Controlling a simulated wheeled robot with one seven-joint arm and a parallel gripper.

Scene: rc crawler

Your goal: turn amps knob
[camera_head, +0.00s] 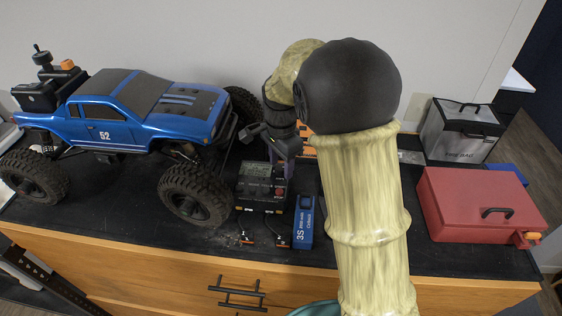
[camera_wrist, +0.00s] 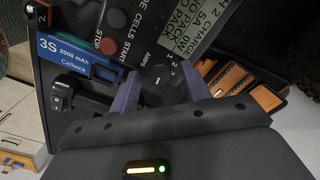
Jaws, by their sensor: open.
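The charger (camera_head: 248,190) is a black box on the dark worktop. In the wrist view its face shows a grey display (camera_wrist: 185,28) and a red stop button (camera_wrist: 108,46). In the head view my gripper (camera_head: 279,157) is over the charger's back right part, and the knob is hidden there.
A blue battery (camera_head: 303,222) marked 3S stands right of the charger. A blue crawler truck (camera_head: 140,108) is close on the left. A red toolbox (camera_head: 470,203) and a grey case (camera_head: 458,130) are on the right. An orange-and-black item (camera_wrist: 235,84) lies near the charger.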

